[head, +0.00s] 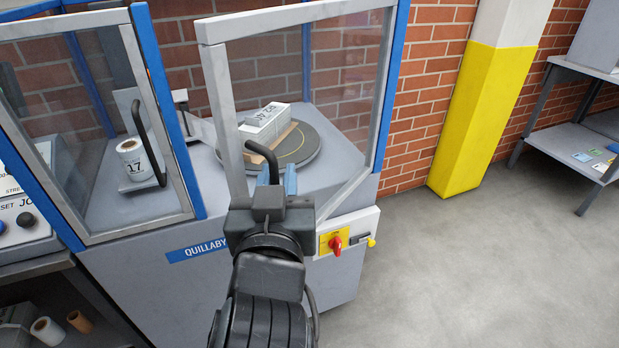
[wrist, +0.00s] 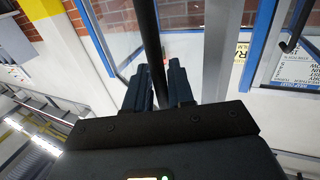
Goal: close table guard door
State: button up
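The table guard door (head: 222,95) is a clear pane in a light grey frame on the right of the machine. Its right edge meets a blue post (head: 393,85), and its free left edge stands out from the middle blue post (head: 160,90), so it is partly open. A bent black handle (head: 256,150) is on its free edge. My gripper (head: 277,182) is at the handle's lower part. In the wrist view the handle (wrist: 151,35) runs between the two fingers, which look closed around it. The contact itself is partly hidden.
A red switch (head: 336,244) is low on the machine front. A yellow pillar (head: 470,130) stands right; the floor (head: 480,270) there is clear.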

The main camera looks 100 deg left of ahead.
jog(key=shift+s+d+f+g, duration=0.15)
jog(key=shift+s+d+f, duration=0.05)
jog(key=shift+s, duration=0.3)
jog(key=shift+s+d+f+g, duration=0.15)
jog(key=shift+s+d, duration=0.05)
jog(key=shift+s, duration=0.3)
jog(key=shift+s+d+r+b, duration=0.15)
jog(key=shift+d+b, duration=0.65)
jog(key=shift+d, duration=0.95)
jog(key=shift+s+d+r+b, duration=0.15)
jog(key=shift+d+b, duration=0.15)
jog(key=shift+d, duration=0.4)
jog(key=shift+s+d+f+b, duration=0.1)
jog(key=shift+d+b, duration=0.15)
jog(key=shift+d, duration=0.4)
jog(key=shift+d, duration=0.1)
jog(key=b+v, duration=0.2)
jog(key=v, duration=0.5)
jog(key=shift+d, duration=0.35)
